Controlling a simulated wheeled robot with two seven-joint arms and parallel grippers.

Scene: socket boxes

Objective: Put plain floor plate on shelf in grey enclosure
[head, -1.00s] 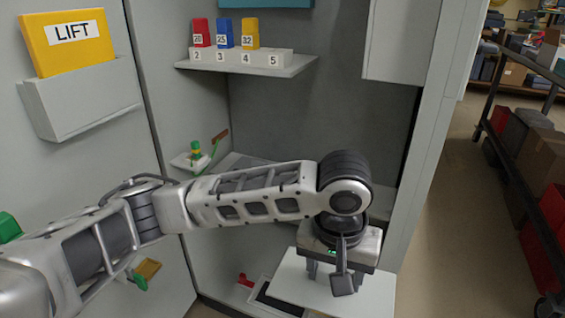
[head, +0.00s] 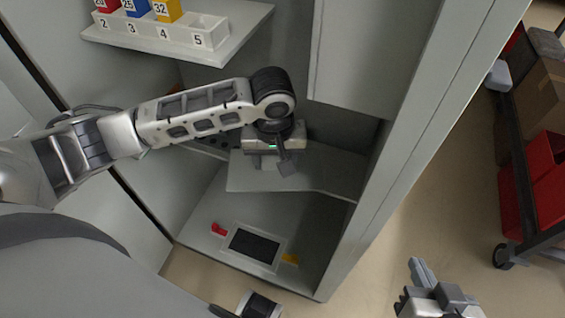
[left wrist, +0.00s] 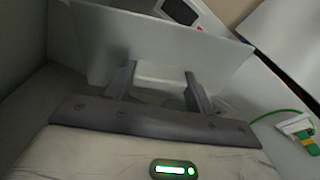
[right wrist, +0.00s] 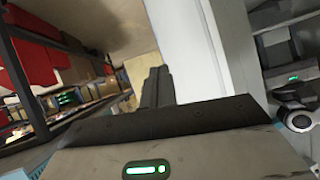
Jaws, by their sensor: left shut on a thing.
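The plain floor plate (head: 265,182), a flat pale grey panel, is inside the grey enclosure (head: 405,160). My left gripper (head: 268,163) is above it and shut on it. In the left wrist view the two fingers (left wrist: 160,85) close around a pale raised part of the plate (left wrist: 205,50). The plate is at the level of the lower shelf (head: 343,184); I cannot tell whether it touches the shelf, as the arm and gripper hide part of both. My right gripper (head: 421,272) is outside the enclosure, empty, with its fingers together; it also shows in the right wrist view (right wrist: 156,85).
Below, the enclosure floor has a dark rectangular panel (head: 253,244) with a red piece (head: 219,229) and a yellow piece (head: 290,259) beside it. An upper shelf (head: 235,48) carries a numbered holder with coloured blocks. A cart (head: 512,190) stands outside at right.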

